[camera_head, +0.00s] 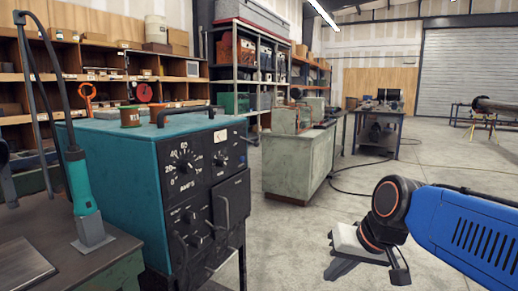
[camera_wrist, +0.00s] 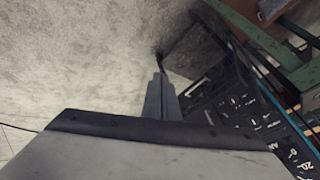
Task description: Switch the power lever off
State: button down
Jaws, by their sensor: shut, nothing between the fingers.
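A teal machine (camera_head: 112,165) with a black front panel (camera_head: 228,168) stands left of centre in the head view. The panel carries dials, handles and a small pale plate (camera_head: 221,135) near its top. I cannot tell which part is the power lever or how it is set. My gripper (camera_head: 338,268) is to the right of the machine, well apart from it, pointing down and left. In the wrist view my gripper (camera_wrist: 160,82) is shut and empty. The panel (camera_wrist: 232,105) also shows there, tilted, right of the fingers.
A bench (camera_head: 60,235) with a teal-handled tool (camera_head: 82,185) stands at the left. A pale green cabinet (camera_head: 295,165) stands behind the machine, and a blue table (camera_head: 378,125) lies farther back. The concrete floor (camera_head: 290,235) between machine and gripper is open.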

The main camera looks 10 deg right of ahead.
jog(key=w+a+r+m+t+y, duration=0.1)
jog(key=w+r+m+y, duration=0.1)
jog(key=w+r, duration=0.6)
jog(key=w+a+r+m+t+y, duration=0.1)
jog(key=w+a+r+m+y, duration=0.1)
jog(key=w+r, duration=0.6)
jog(key=m+t+y, duration=0.3)
jog(key=t, duration=0.1)
send_near(249, 141)
jog(key=shift+w+a+f, duration=0.15)
jog(key=shift+w+f, duration=0.4)
jog(key=shift+w, duration=0.05)
jog(key=shift+w+a+f, duration=0.15)
jog(key=shift+w+f, duration=0.45)
jog(key=shift+w, duration=0.05)
notch_tip(249, 141, down, 2)
jog(key=shift+a+f, duration=0.1)
